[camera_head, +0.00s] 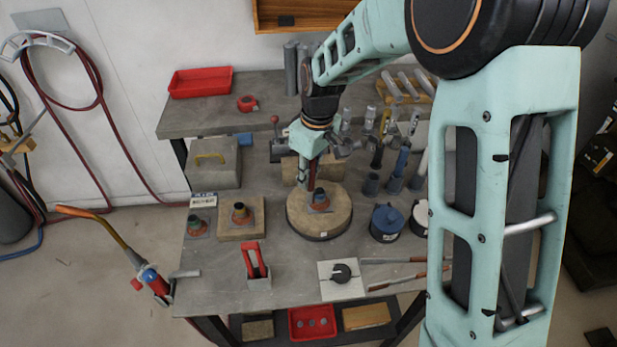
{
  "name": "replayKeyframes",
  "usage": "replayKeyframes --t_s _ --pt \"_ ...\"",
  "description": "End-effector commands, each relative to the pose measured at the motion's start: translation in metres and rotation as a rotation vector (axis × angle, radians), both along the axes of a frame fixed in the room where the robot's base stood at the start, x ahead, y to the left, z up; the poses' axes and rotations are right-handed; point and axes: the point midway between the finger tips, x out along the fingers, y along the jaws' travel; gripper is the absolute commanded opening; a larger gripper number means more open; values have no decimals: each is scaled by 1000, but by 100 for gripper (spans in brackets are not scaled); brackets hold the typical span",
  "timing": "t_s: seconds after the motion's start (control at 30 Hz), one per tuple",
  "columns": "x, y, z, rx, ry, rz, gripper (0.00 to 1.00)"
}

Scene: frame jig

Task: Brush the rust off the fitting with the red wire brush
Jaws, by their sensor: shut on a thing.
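My gripper (313,163) is above the round brown turntable (335,225) on the bench, its fingers pointing down. It is shut on a narrow dark red thing (311,177), which looks like the red wire brush. The brush's lower end is close beside a small grey-blue fitting (321,201) with a brownish top, standing on the turntable. I cannot tell whether the brush touches it, and part of the fitting is hidden. Similar fittings stand to the left, one on a brown block (240,215) and one on a grey plate (197,226).
A red forked holder (257,262) stands at the front. A blue pot (386,222) is right of the turntable, with tools in holders behind it. A torch (155,282) hangs at the left edge. A grey box (213,163) and red tray (201,82) are behind.

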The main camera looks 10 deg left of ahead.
Motion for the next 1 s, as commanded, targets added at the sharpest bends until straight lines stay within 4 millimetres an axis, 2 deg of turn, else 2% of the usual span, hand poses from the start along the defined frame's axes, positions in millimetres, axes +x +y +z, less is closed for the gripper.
replayKeyframes --t_s 0.5,1.0 --pt "24 5 -1 1 0 -1 0" --pt "1 0 -3 0 0 0 0"
